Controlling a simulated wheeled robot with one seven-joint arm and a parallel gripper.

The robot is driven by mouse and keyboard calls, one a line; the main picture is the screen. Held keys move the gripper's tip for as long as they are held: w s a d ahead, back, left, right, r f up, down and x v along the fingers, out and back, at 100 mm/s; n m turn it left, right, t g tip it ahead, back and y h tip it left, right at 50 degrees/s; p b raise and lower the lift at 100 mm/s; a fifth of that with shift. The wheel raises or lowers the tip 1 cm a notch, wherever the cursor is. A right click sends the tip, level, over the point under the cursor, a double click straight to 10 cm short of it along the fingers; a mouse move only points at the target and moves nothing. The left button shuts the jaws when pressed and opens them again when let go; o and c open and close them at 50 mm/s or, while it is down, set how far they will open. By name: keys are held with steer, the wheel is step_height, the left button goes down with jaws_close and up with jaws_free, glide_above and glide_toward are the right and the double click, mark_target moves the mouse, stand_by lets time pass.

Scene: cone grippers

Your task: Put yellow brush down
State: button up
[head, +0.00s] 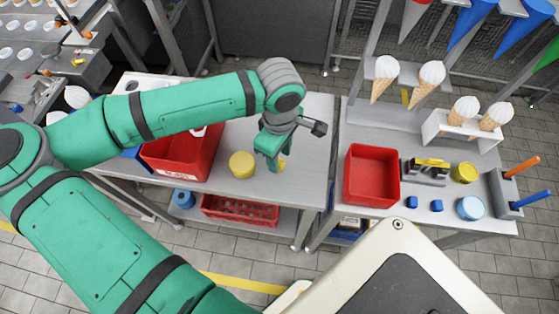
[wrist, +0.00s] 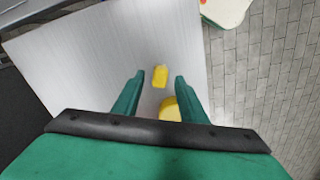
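My gripper (head: 273,162) is over the left grey table, pointing down. In the wrist view its two fingers (wrist: 159,75) are apart. A small yellow piece, apparently the yellow brush (wrist: 160,76), shows between the fingertips with a gap on each side. In the head view only a bit of yellow (head: 282,166) shows beside the fingers; the rest is hidden behind them. I cannot tell whether it touches the tabletop. A yellow round container (head: 242,164) stands on the table just left of my gripper; it is partly visible in the wrist view (wrist: 171,109).
A red bin (head: 182,158) stands left on the same table (head: 313,130). The right table has an empty red tray (head: 372,176), a grey holder with a yellow item (head: 432,163), small blue blocks and cans. Cones stand in racks behind. The tabletop right of my gripper is clear.

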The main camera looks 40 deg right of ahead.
mark_target(280, 162)
step_height(280, 162, up, 8)
steer(key=shift+f, duration=0.15)
